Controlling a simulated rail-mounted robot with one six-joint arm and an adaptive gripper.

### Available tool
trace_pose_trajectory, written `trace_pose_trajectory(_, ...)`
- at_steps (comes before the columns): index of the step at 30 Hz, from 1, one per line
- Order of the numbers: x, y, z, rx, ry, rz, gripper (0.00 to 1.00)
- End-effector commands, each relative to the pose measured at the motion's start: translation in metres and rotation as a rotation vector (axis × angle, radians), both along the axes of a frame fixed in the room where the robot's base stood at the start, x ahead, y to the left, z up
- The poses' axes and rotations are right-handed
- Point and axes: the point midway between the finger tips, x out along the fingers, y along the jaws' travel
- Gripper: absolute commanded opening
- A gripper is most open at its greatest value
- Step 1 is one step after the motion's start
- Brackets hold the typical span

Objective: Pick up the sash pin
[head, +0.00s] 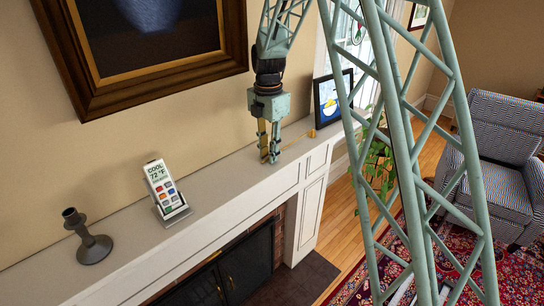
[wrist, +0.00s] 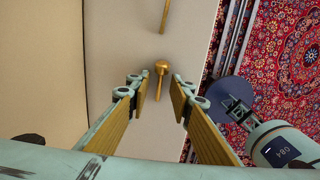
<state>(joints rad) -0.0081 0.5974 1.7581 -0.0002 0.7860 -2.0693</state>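The sash pin is a brass-coloured pin with a round head (wrist: 161,69), lying on the pale mantel shelf in the wrist view. Its shaft points down the picture, towards the space between my fingers. My gripper (wrist: 159,88) is open, with one finger on each side of the pin and a gap to both; nothing is held. In the head view my gripper (head: 270,158) points down, low over the mantel (head: 225,178). I cannot clearly pick out this pin there beside the fingers.
A second brass-coloured rod (wrist: 165,14) lies farther up the wrist view. On the mantel, a framed picture (head: 331,99) stands behind right of my gripper; a remote in a stand (head: 163,186) and a dark candlestick (head: 91,245) are to the left. The mantel's front edge drops off close by.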

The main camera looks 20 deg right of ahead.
Motion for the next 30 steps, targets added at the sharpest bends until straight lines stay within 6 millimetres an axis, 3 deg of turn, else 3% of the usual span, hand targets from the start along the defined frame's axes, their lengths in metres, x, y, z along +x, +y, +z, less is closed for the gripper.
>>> trace_pose_trajectory(4, 0.000, 0.000, 0.000, 0.000, 0.000, 0.000, 0.19)
trace_pose_trajectory(9, 0.000, 0.000, 0.000, 0.000, 0.000, 0.000, 0.05)
trace_pose_trajectory(23, 0.000, 0.000, 0.002, 0.000, 0.000, 0.000, 0.05)
trace_pose_trajectory(30, 0.000, 0.000, 0.012, 0.000, -0.002, 0.000, 0.05)
